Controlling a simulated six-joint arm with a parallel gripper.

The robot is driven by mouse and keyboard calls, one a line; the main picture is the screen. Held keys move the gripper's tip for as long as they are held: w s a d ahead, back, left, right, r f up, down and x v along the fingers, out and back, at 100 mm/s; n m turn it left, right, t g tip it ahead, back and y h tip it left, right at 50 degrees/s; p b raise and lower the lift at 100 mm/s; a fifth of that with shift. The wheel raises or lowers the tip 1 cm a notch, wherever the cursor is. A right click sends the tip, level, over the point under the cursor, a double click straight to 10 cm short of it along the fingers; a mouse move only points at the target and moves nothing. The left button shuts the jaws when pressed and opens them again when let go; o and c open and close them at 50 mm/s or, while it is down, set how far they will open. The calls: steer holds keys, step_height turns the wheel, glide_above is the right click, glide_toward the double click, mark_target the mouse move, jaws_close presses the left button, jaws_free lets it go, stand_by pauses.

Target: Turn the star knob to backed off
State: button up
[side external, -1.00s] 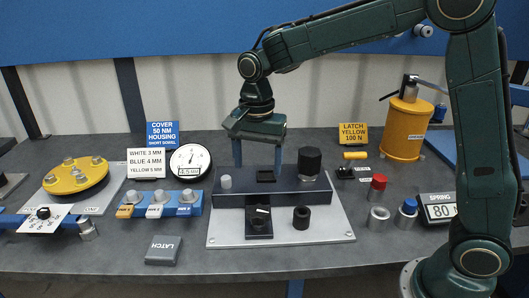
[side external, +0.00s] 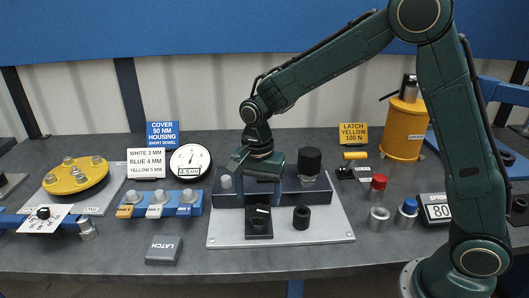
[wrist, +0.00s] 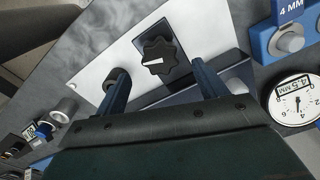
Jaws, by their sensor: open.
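The star knob (wrist: 157,55) is black and lobed, with a white pointer mark, on a dark square plate. In the side view the knob (side external: 259,216) sits on a black block at the front of the pale base plate (side external: 225,236). My gripper (side external: 258,196) is open and empty, pointing down above and just behind the knob. In the wrist view its two fingers lie on either side of the knob's line, apart from it. The knob's scale, if any, is too small to read.
A dark blue rail (side external: 288,191) runs behind the knob, with a tall black cap (side external: 310,160) on its right. A row of blue-based buttons (side external: 158,204) and a dial gauge (side external: 190,161) are at left.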

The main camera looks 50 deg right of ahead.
mark_target(258, 210)
steer(key=shift+f, duration=2.55)
steer(key=c, duration=1)
steer(key=shift+o, duration=0.2)
